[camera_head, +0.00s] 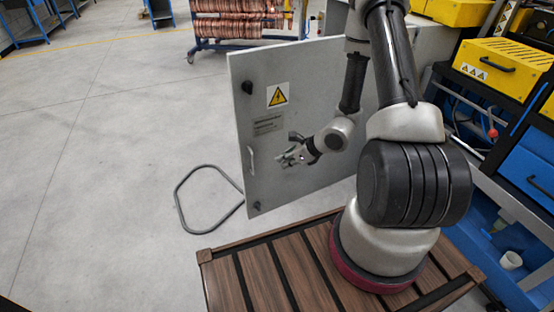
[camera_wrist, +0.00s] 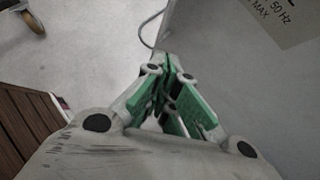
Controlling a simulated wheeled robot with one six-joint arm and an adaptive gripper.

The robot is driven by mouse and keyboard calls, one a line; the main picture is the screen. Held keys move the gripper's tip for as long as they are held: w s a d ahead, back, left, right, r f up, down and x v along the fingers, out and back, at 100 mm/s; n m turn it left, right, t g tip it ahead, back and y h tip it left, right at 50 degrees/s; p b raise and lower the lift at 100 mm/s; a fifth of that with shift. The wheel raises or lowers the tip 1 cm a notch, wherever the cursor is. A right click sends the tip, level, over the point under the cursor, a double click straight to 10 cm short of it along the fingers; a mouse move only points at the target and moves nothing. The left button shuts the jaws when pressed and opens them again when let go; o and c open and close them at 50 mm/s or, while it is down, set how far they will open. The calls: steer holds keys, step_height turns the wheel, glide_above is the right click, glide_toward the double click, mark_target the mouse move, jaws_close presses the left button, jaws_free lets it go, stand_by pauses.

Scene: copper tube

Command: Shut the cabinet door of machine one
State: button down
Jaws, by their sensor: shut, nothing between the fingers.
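The grey cabinet door (camera_head: 300,90) stands open, its broad face toward the head camera. It has a yellow warning sticker, small label plates and a pale handle (camera_head: 251,160) near its left edge. My gripper (camera_head: 284,158) is shut and empty, in front of the door's lower face, a little right of the handle. I cannot tell whether it touches the door. In the wrist view the green-padded fingers of my gripper (camera_wrist: 168,65) are together, with the door (camera_wrist: 245,85) close on the right. My arm hides the door's right part and most of the cabinet behind.
A bent grey tube loop (camera_head: 180,200) lies on the floor left of the door. A wheeled rack with copper coils (camera_head: 240,28) stands behind. The floor at left is clear.

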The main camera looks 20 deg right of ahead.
steer(key=w+a+f, duration=0.5)
steer(key=w+a, duration=0.1)
steer(key=w, duration=0.1)
steer(key=shift+f, duration=0.3)
steer(key=shift+w+a, duration=0.1)
steer(key=shift+w, duration=0.1)
